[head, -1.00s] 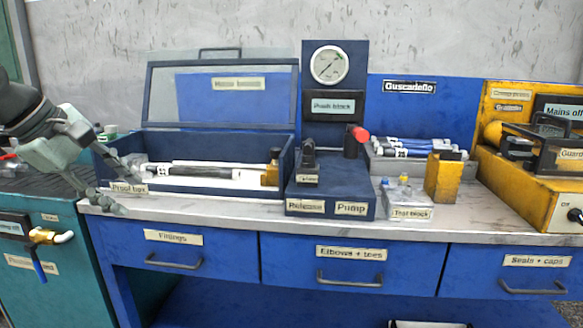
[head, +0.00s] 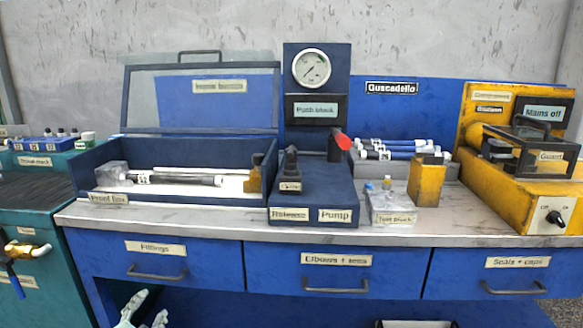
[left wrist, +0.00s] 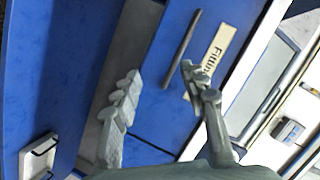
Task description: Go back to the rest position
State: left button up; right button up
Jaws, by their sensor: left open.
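My left gripper (head: 146,308) shows at the bottom left of the head view, low in front of the bench and below the Fittings drawer (head: 200,262). In the left wrist view its two grey fingers (left wrist: 160,72) are spread apart with nothing between them. The Fittings drawer front (left wrist: 165,110) and its handle show beyond the fingers. My right gripper is in neither view.
The bench top (head: 240,228) carries the open-lidded proof box (head: 190,198), the pump block (head: 318,190), the test block (head: 392,205) and the yellow Mains unit (head: 520,190). A teal cabinet (head: 40,225) stands at left. The drawers are shut.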

pick_arm(q)
jog(key=s+d+f+n+g, duration=0.1)
jog(key=s+f+n+g, duration=0.3)
jog(key=s+f, duration=0.7)
jog(key=s+d+f+n+g+h, duration=0.1)
jog(key=s+d+f+n+g, duration=0.1)
jog(key=s+f+g, duration=0.5)
jog(key=s+f+n, duration=0.1)
jog(key=s+f, duration=0.3)
jog(key=s, duration=0.4)
jog(key=shift+f+n+g, duration=0.4)
